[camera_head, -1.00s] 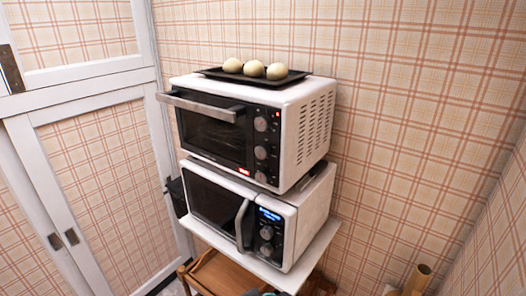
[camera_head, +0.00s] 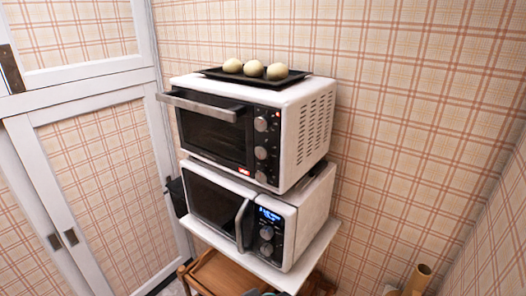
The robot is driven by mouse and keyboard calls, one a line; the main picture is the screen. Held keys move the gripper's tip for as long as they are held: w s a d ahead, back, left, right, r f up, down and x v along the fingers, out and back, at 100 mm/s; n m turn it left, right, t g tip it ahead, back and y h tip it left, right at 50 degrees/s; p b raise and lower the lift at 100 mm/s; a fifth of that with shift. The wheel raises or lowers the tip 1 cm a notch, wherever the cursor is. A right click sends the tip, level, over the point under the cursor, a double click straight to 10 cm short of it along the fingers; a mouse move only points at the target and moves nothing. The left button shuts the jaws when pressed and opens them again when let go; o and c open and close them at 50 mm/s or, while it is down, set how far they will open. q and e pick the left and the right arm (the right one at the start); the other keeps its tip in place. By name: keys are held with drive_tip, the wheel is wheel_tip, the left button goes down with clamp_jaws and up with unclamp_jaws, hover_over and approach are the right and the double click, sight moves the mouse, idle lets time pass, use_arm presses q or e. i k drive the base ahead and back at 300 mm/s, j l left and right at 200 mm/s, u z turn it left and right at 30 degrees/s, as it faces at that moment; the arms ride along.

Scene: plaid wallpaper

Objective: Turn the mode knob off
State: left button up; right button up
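A white toaster oven (camera_head: 289,94) with a dark front stands on top of a white microwave (camera_head: 306,213). The oven's right panel carries a column of round silver knobs: a top knob (camera_head: 261,124), a middle knob (camera_head: 261,153) and a lower knob (camera_head: 261,176). Which one is the mode knob cannot be read. The microwave has a lit blue display (camera_head: 270,215) and two knobs below it. Neither of my grippers can be made out in the view.
A black tray (camera_head: 300,75) with three pale round buns (camera_head: 254,69) lies on the oven. The microwave stands on a white shelf (camera_head: 318,247) above a wooden tray (camera_head: 215,275). White-framed doors are at left. A tan tube (camera_head: 420,275) stands at lower right.

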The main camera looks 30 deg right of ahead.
sight(262, 150)
drive_tip(key=l+z, duration=0.25)
drive_tip(key=z, duration=0.15)
drive_tip(key=k+l+z, duration=0.1)
drive_tip(key=l+z, duration=0.25)
